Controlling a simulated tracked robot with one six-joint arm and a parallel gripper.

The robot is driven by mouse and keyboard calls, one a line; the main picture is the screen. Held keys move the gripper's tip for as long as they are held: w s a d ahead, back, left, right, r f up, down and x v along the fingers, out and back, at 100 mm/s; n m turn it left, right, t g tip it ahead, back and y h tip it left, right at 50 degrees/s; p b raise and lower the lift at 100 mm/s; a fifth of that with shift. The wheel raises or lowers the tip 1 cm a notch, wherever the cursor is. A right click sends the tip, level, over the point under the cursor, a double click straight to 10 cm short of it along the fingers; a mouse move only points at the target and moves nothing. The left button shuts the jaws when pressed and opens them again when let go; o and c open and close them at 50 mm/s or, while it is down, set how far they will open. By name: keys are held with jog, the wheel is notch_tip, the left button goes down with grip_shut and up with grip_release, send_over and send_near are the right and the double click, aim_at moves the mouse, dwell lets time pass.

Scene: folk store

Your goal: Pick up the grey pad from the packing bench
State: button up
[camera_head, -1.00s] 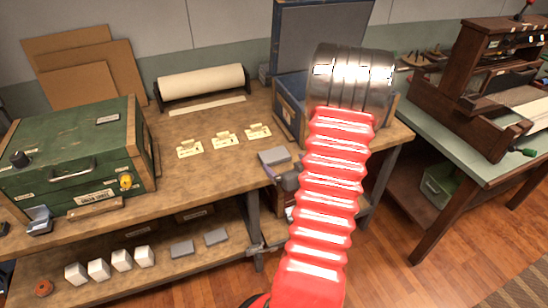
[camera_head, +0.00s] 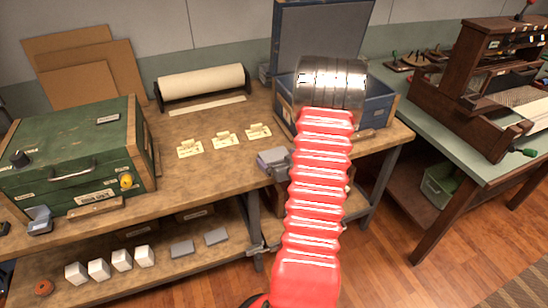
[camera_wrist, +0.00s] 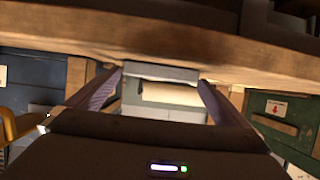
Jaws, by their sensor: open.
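The grey pad (camera_head: 271,155) lies on the packing bench (camera_head: 200,182) near its front edge, to the left of the blue bin. My gripper (camera_head: 279,167) is at the pad's near side and hides part of it. In the wrist view the grey pad (camera_wrist: 160,72) shows between the open fingertips of my gripper (camera_wrist: 161,80), one finger at each side. I cannot tell whether the fingers touch it.
A blue bin (camera_head: 379,110) stands right of the pad, a green chest (camera_head: 75,150) at the left. Three cream cards (camera_head: 224,140) and a paper roll (camera_head: 203,82) lie behind. Two more grey pads (camera_head: 182,249) and several white boxes (camera_head: 122,260) sit on the lower shelf.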

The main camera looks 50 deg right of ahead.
aim_at(276, 157)
jog(key=shift+x, duration=0.85)
jog(key=shift+c, duration=0.4)
jog(key=c, duration=0.8)
jog(key=shift+c, duration=0.2)
notch_tip(276, 157, up, 10)
dwell(0.4)
